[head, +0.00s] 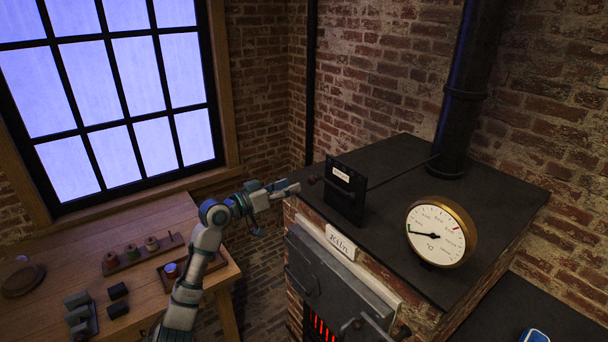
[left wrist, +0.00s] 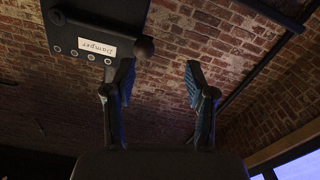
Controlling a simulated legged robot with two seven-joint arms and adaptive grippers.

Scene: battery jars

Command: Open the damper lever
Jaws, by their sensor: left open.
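The damper plate (head: 345,190) is a black upright panel with a white label, standing on the kiln top. A dark round knob (head: 313,180), seemingly the lever's end, shows at its left side. A thin rod runs from the plate toward the flue pipe. My left gripper (head: 287,190) is open and empty, just left of the knob. In the left wrist view, the plate (left wrist: 95,35) is at upper left, and the knob (left wrist: 144,47) appears just beyond the left fingertip, toward the gap between the open fingers. Contact cannot be told. My right gripper is not in view.
The brick kiln (head: 400,235) carries a round dial gauge (head: 440,232) and the black flue pipe (head: 463,100). Its front door shows a red glow. A wooden table (head: 60,245) with small jars and blocks stands at left under the window. Floor shows between table and kiln.

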